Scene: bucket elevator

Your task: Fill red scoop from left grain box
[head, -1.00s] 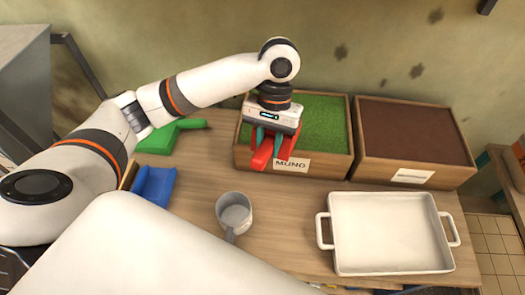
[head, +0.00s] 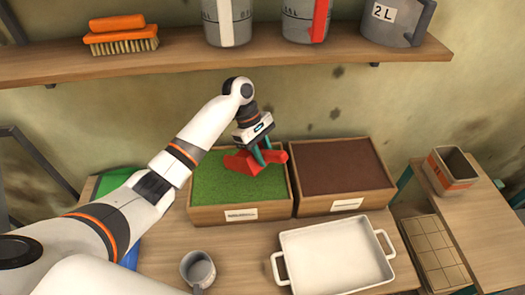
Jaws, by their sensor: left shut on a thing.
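The red scoop (head: 245,164) is in my left gripper (head: 262,155), whose two teal fingers are shut on it. The scoop is over the right part of the left grain box (head: 206,216), a wooden box of green grain with a label on its front. The scoop's bowl points left and lies low at the grain's surface; I cannot tell whether it touches the grain or holds any. My right gripper is not in view.
A wooden box of dark brown grain (head: 340,165) stands right of the green one. A white two-handled tray (head: 335,258) and a grey cup (head: 197,268) are in front. A shelf (head: 180,62) with a brush and measuring jugs runs above. A side table (head: 478,215) holds a tin.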

